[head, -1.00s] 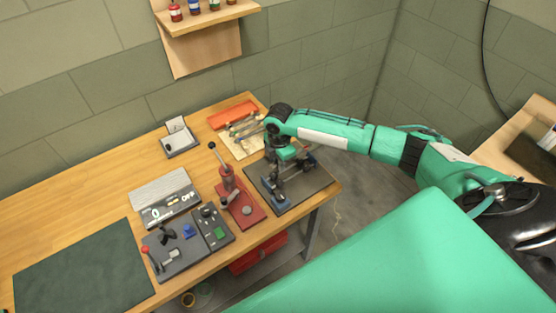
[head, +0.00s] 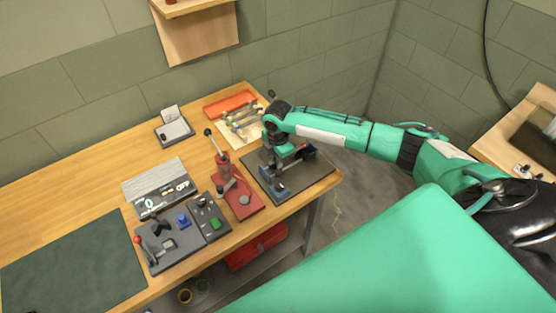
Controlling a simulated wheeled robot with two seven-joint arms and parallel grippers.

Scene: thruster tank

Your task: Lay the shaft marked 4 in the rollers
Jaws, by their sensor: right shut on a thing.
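My right gripper (head: 284,163) is over the dark plate (head: 262,171) of the roller stand at the right end of the bench. It is shut on a shaft, mostly hidden by the gripper and wrist; no number can be read on it. I cannot tell whether the shaft touches the rollers. My left gripper is not in view.
Several other shafts (head: 240,120) lie on a pale sheet behind the plate, beside an orange tray (head: 230,103). A red lever press (head: 238,195) stands close left of the plate. A control panel (head: 180,236) and dark green mat (head: 75,265) lie farther left.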

